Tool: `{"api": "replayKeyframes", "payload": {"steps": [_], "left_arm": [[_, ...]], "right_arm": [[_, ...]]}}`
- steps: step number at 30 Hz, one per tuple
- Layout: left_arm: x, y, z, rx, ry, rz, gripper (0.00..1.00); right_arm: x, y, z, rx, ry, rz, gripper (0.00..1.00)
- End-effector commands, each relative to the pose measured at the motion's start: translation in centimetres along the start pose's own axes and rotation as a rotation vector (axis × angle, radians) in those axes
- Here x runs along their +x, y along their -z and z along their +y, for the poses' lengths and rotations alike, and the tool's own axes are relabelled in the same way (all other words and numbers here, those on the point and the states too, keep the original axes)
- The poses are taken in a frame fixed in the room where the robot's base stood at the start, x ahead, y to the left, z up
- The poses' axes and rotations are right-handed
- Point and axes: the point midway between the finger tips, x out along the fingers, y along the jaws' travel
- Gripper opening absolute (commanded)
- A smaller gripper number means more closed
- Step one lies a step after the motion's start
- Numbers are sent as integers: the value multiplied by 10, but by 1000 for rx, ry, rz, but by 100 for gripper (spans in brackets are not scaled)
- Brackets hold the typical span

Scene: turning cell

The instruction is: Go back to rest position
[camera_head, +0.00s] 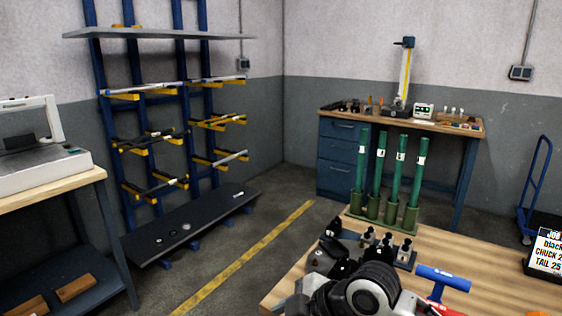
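A black ribbed and grey-white rounded part (365,291), which looks like one of my arm links, shows at the bottom middle over the near edge of the wooden workbench (500,293). I cannot tell which arm it belongs to. No fingertips of my left or right gripper can be made out. Small dark metal parts (388,241) stand on the bench just behind the link. A blue-handled T-shaped tool (443,278) lies to its right, beside a red item (437,306) partly cut off by the frame.
Several green tubes (380,170) stand upright in green holders at the bench's far edge. A job display (546,252) is at right. A blue rack (131,143) and a side table (60,192) are at left, a drawer bench (342,160) behind. Floor between is clear.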

Motion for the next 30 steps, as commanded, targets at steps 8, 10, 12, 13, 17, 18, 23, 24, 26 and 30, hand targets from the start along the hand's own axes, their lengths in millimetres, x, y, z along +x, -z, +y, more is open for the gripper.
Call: {"api": "replayKeyframes", "payload": {"steps": [8,10,12,13,17,18,23,24,26,30], "left_arm": [[-1,-2,0,-1,0,-5,36],[-1,-2,0,-1,-1,-5,36],[-1,-2,0,-1,-1,-5,36],[-1,-2,0,-1,-1,-5,36],[-1,-2,0,-1,-1,-5,36],[-1,-2,1,-1,-1,-5,36],[-1,-2,1,-1,-1,-6,36],[-1,-2,1,-1,-1,-6,36],[-1,-2,1,-1,-1,-6,36],[-1,-2,1,-1,-1,-6,36]], "right_arm": [[44,-82,-56,612,-309,105,52],[44,-110,-78,743,-394,102,52],[40,-138,-102,852,-476,90,52],[38,-149,-113,892,-508,83,52],[23,-187,-156,1012,-623,49,52],[18,-195,-167,1033,-649,39,52],[6,-212,-192,1074,-705,18,52],[5,-213,-194,1076,-710,16,52],[4,-214,-195,1077,-714,15,52],[5,-214,-195,1076,-713,15,52]]}}
